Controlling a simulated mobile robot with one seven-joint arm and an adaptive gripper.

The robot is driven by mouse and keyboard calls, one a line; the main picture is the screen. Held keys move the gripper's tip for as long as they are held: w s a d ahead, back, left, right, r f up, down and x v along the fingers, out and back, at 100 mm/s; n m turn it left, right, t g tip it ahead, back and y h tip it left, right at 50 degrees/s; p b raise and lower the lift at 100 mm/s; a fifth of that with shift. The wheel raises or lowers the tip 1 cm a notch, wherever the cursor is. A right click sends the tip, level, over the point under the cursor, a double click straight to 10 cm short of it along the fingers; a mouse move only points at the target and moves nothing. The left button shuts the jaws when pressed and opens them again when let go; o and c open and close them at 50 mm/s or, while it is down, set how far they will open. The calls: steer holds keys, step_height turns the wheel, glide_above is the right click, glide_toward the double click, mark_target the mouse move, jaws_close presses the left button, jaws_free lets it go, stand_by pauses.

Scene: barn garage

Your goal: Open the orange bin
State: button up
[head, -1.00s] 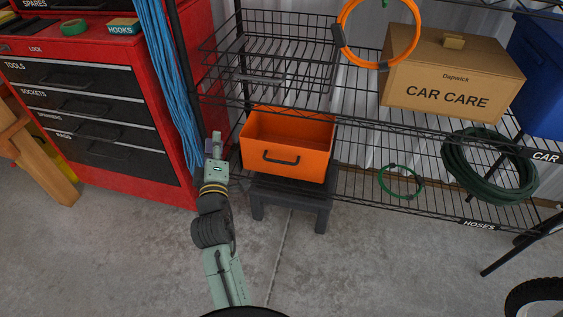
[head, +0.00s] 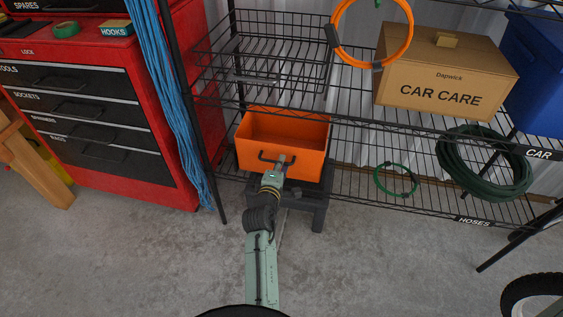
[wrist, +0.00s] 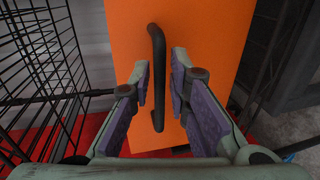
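The orange bin (head: 310,165) sits low on a dark stand at the left end of the wire shelf. Its inside shows from above in the head view. A dark bar handle (wrist: 157,75) is on its orange front face (wrist: 205,40), which fills the middle of the wrist view. My gripper (head: 284,160) is at the handle in front of the bin. In the wrist view, the fingers of my gripper (wrist: 162,72) are apart, one on each side of the handle. There is a gap between each finger and the bar. I cannot tell how deep the handle lies between them.
A red tool chest (head: 130,180) and hanging blue cords (head: 175,110) are at left. The wire shelf (head: 360,125) holds a CAR CARE box (head: 440,85) and a green hose (head: 480,165). The concrete floor (head: 370,265) in front is clear.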

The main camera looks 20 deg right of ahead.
steer(key=shift+w+d+f, duration=0.1)
steer(key=shift+w+d, duration=0.2)
steer(key=shift+w, duration=0.25)
steer(key=shift+c, duration=0.6)
jaws_close()
